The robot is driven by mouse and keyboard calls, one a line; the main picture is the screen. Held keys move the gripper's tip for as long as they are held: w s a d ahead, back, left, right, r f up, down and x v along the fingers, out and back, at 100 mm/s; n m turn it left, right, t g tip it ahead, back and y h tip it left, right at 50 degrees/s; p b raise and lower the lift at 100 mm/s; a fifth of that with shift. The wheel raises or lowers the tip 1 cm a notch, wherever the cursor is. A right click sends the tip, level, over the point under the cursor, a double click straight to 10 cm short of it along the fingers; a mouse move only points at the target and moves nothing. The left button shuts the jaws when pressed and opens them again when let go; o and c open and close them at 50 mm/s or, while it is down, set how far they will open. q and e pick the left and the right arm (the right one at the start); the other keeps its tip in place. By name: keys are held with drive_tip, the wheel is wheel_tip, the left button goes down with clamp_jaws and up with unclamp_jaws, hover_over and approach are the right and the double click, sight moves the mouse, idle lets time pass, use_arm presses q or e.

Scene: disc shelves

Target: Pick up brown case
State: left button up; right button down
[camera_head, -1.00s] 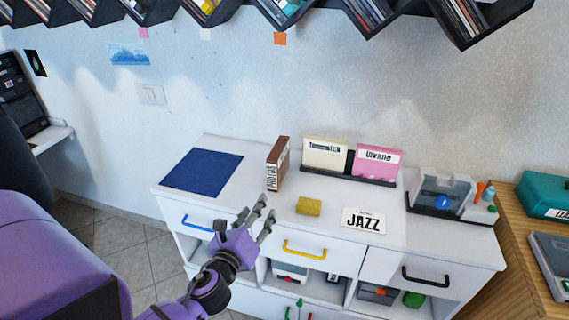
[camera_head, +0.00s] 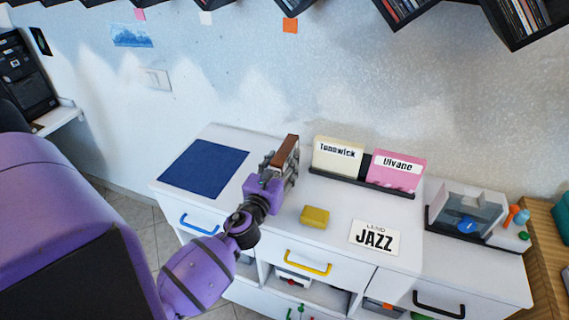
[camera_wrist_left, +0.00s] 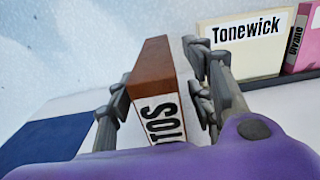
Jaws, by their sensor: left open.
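The brown case (camera_head: 287,148) stands upright on the white cabinet top, left of the cream and pink cases. In the left wrist view the brown case (camera_wrist_left: 153,75) shows a brown top and a white label with dark letters ending in "TOS". My left gripper (camera_head: 282,160) is at the case, in front of it in the head view. In the left wrist view its fingers (camera_wrist_left: 160,88) are open, one on each side of the case. The lower part of the case is hidden by the gripper. My right gripper is not in view.
The cream "Tonewick" case (camera_head: 337,157) and pink "Ulvane" case (camera_head: 396,173) stand in a dark holder close to the right. A yellow block (camera_head: 315,217) and a JAZZ card (camera_head: 374,238) lie nearer the front. A blue mat (camera_head: 203,168) lies at left.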

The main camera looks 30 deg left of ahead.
use_arm(q)
drive_tip(key=x, duration=0.2)
drive_tip(key=shift+w, duration=0.3)
clamp_jaws()
